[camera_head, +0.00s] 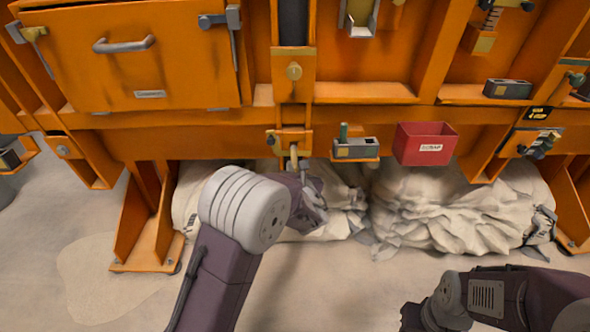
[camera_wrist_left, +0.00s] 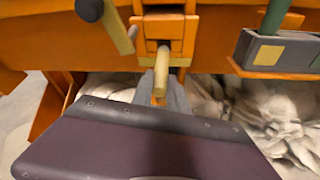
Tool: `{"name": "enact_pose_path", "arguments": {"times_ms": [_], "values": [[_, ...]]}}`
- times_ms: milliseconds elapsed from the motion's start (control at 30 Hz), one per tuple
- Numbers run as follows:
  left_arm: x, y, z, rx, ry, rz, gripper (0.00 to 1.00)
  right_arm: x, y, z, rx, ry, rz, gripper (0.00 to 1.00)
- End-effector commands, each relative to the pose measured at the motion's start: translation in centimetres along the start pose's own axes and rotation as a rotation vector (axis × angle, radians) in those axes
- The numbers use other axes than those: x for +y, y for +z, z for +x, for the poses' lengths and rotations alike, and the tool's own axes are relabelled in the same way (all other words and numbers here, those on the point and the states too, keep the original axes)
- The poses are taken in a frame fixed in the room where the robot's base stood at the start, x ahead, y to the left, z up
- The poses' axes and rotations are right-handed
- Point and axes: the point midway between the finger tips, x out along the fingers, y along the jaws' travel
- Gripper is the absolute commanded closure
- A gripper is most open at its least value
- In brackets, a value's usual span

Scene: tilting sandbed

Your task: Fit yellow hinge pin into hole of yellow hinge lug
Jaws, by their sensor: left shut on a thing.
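The yellow hinge pin (camera_head: 294,156) is a short pale-yellow rod, held by my left gripper (camera_head: 304,174) just below the frame's bottom beam. In the left wrist view the pin (camera_wrist_left: 162,62) stands up from between the grey fingertips (camera_wrist_left: 166,92), its upper end at the orange-yellow hinge lug (camera_wrist_left: 166,24). The lug also shows in the head view (camera_head: 284,137). The lug's hole is hidden, so I cannot tell whether the pin is in it. My right gripper (camera_head: 414,316) is dark, low at the right, and its jaws are not clear.
Right of the lug, a grey block (camera_head: 356,149) with a green peg sits on an orange shelf, beside a red bin (camera_head: 426,145). Pale sacks (camera_head: 460,205) lie under the beam. A yellow rod (camera_wrist_left: 120,27) with a dark end juts out near the lug. Open floor lies in front.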

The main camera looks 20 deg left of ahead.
Motion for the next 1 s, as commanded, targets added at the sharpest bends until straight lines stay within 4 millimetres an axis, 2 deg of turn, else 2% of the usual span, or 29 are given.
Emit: {"name": "enact_pose_path", "arguments": {"times_ms": [367,1000], "values": [[0.0,0.2,0.1,-0.002,0.001,-0.001,1.00,0.0,0.0,-0.1,0.000,0.000,0.000,0.64],[0.0,0.8,1.6,-0.003,0.001,-0.001,1.00,0.0,0.0,-0.3,0.000,0.000,0.000,0.64]]}}
